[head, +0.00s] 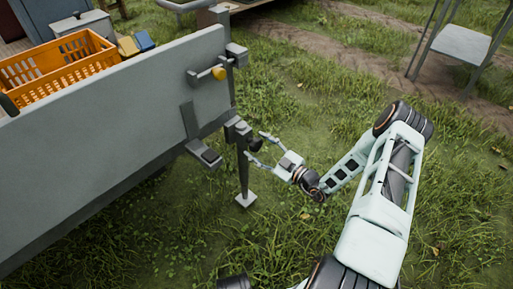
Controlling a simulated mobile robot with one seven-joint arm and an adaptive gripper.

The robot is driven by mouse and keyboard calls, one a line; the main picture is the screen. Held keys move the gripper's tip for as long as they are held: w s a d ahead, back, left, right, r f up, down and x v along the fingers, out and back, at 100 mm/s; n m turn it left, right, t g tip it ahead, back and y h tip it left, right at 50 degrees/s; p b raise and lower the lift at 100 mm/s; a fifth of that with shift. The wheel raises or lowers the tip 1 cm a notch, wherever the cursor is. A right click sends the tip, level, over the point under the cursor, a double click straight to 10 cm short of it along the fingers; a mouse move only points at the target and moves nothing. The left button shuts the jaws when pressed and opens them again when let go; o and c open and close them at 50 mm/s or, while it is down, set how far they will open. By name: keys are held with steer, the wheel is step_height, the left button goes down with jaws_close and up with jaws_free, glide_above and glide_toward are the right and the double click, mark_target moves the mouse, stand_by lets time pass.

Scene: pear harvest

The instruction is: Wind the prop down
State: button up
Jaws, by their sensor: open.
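The prop (243,175) is a grey upright leg at the near corner of the trailer, with a pale square foot (246,199) at its lower end. Whether the foot touches the ground or hangs just above the grass, I cannot tell. A dark crank knob (255,145) sticks out from the housing (237,130) at the top of the leg. My gripper (258,147) is open, reaching in from the right, with its fingers on either side of the knob. Whether a finger touches the knob is too small to tell.
The trailer's grey side panel (110,100) fills the left, with a yellow-knobbed latch (219,73) above the prop. An orange crate (60,70) stands behind the panel. A grey metal stand (461,45) is at the upper right. The grass around my arm is clear.

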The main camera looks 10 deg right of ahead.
steer(key=shift+w+a, duration=0.2)
steer(key=shift+w, duration=0.2)
steer(key=shift+c, duration=0.4)
steer(key=c, duration=1.1)
